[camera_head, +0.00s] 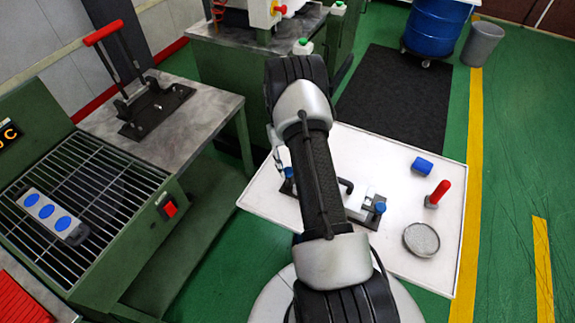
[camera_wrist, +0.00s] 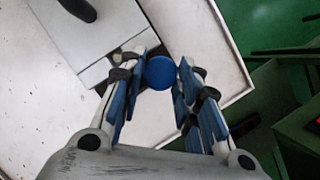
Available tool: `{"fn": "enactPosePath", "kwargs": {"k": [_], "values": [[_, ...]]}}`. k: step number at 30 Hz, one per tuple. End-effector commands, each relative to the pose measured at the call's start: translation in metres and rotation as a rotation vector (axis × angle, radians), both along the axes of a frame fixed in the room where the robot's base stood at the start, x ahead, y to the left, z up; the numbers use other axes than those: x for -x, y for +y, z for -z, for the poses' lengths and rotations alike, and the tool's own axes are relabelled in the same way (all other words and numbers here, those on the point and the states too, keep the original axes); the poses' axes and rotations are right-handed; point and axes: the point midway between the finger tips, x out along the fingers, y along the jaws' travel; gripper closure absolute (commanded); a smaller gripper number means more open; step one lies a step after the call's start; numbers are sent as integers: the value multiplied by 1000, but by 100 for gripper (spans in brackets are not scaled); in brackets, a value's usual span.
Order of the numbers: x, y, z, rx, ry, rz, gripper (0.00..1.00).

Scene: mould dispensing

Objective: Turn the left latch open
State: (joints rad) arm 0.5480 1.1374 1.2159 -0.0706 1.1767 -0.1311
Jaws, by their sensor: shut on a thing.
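The mould (camera_head: 357,205) lies on the white table (camera_head: 408,260), partly hidden behind my arm. It has a black handle (camera_head: 346,186) and a blue-topped right latch (camera_head: 380,207). The left latch shows in the wrist view as a round blue knob (camera_wrist: 160,72), between my fingertips. My gripper (camera_wrist: 158,75) is shut on this knob, with a blue-padded finger on each side. In the head view my gripper (camera_head: 284,170) is at the mould's left end, mostly hidden by my arm. The latch's turn angle cannot be made out.
On the table's right stand a blue cylinder (camera_head: 422,166), a red-handled tool (camera_head: 438,194) and a round grey dish (camera_head: 421,239). To the left are a press with a red handle (camera_head: 103,32) and a green grated machine (camera_head: 90,185) holding a tray with blue discs (camera_head: 50,215).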

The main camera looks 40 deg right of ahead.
Motion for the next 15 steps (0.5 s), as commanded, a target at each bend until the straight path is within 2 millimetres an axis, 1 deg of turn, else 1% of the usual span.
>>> {"fn": "enactPosePath", "kwargs": {"k": [1,2,10,15], "values": [[0,0,0,0,0,-1,93],[0,0,0,0,0,-1,68],[0,0,0,0,0,0,50],[0,0,0,0,0,1,50]]}}
